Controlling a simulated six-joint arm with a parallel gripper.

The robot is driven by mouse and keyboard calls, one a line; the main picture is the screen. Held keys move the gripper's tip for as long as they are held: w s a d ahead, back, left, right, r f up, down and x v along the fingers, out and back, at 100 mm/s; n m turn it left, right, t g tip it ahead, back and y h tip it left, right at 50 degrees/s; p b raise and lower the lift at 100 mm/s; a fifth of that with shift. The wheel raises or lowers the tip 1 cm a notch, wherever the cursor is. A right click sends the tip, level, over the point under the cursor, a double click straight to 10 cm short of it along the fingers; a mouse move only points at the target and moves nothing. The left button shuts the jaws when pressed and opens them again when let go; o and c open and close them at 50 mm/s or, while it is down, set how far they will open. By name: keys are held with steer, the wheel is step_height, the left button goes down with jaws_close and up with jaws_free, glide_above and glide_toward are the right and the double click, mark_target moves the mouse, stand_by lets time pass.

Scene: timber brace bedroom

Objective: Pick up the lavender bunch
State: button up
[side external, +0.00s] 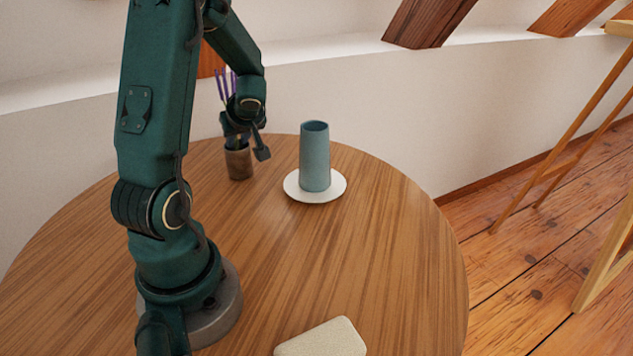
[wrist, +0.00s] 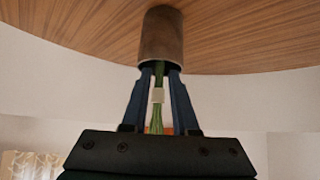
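The lavender bunch (side external: 227,85) stands upright in a small brown cup (side external: 239,163) near the far edge of the round table. Its purple tips show above my gripper (side external: 247,146). In the wrist view its green stems (wrist: 157,117), with a pale band (wrist: 158,95), run from the brown cup (wrist: 161,36) between the fingers of my gripper (wrist: 162,72). The fingers look apart, one on each side of the stems, just by the cup's mouth. In the side view one finger stands clear to the right of the stems. The flower heads are out of the wrist view.
A blue-grey cylindrical vase (side external: 315,158) stands on a white saucer (side external: 303,196) right of the cup. A pale rounded block (side external: 322,340) lies at the table's near edge. The middle of the wooden table (side external: 370,240) is clear. A white wall (side external: 400,120) is behind.

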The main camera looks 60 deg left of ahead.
steer(key=shift+a+f, duration=0.4)
steer(key=shift+f, duration=0.05)
jaws_close()
steer(key=shift+r, duration=0.1)
